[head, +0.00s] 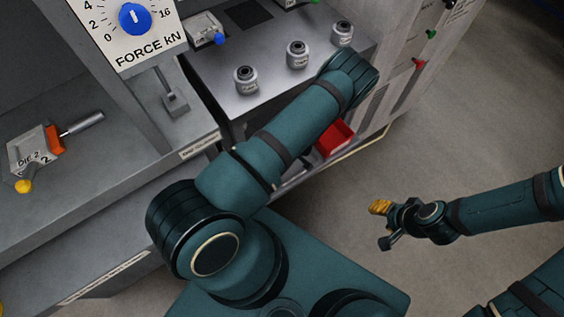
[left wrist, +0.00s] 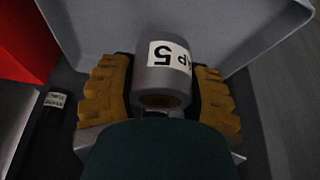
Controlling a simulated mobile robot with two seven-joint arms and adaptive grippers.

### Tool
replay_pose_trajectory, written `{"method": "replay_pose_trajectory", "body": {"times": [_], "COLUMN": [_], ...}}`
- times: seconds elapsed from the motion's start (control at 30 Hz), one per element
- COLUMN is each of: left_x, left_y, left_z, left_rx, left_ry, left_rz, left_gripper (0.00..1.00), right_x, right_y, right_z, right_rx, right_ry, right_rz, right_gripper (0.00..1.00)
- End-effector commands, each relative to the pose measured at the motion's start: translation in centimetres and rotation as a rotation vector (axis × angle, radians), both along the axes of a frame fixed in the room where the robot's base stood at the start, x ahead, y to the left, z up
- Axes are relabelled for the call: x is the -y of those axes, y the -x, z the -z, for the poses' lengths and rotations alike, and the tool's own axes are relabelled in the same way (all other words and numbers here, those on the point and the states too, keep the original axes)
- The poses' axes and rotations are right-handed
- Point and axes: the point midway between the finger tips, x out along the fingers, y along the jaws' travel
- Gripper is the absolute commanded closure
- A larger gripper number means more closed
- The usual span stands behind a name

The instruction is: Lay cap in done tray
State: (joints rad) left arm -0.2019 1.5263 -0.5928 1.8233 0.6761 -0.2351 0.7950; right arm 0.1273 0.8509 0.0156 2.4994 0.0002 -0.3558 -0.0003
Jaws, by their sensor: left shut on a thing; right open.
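A grey cylindrical cap (left wrist: 165,75) with a white label, partly readable as "AP 5" upside down, shows in the left wrist view. My left gripper (left wrist: 160,82) has its yellow ribbed pads on both sides of the cap and is shut on it. The cap is over or inside a grey, walled tray (left wrist: 255,35); I cannot tell whether it touches the floor of it, or whether this is the done tray. In the head view my left arm hides its own gripper and the cap. My right gripper (head: 381,224) is open and empty above the floor.
A red bin (head: 335,138) is beside my left arm; a red wall (left wrist: 25,40) shows in the left wrist view. Several grey labelled cylinders (head: 297,55) stand on the bench. Floor around my right gripper is clear.

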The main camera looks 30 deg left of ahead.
Motion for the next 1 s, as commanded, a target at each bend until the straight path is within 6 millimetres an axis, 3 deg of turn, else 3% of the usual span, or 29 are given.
{"method": "replay_pose_trajectory", "body": {"times": [0.1,0.3,0.53,0.93,0.97,1.0], "left_x": [0.0,0.0,0.0,0.0,0.0,0.0], "left_y": [0.0,0.0,0.0,0.0,0.0,0.0], "left_z": [1.9,3.2,6.1,6.5,6.4,6.4], "left_rx": [0.001,0.001,0.001,0.001,0.001,0.000], "left_ry": [-0.001,-0.001,-0.001,-0.001,0.000,0.000], "left_rz": [0.001,0.001,0.001,0.001,0.001,0.001], "left_gripper": [0.92,0.92,0.92,0.92,0.36,0.22], "right_x": [0.0,0.0,0.1,0.1,0.1,0.1], "right_y": [-0.1,-0.2,-0.4,-0.4,-0.4,-0.4], "right_z": [0.7,1.0,1.9,1.8,1.8,1.8], "right_rx": [0.003,0.005,0.009,0.009,0.009,0.009], "right_ry": [0.000,0.001,0.002,0.002,0.002,0.002], "right_rz": [0.001,0.002,0.002,0.002,0.002,0.002], "right_gripper": [0.53,0.53,0.53,0.53,0.53,0.53]}}
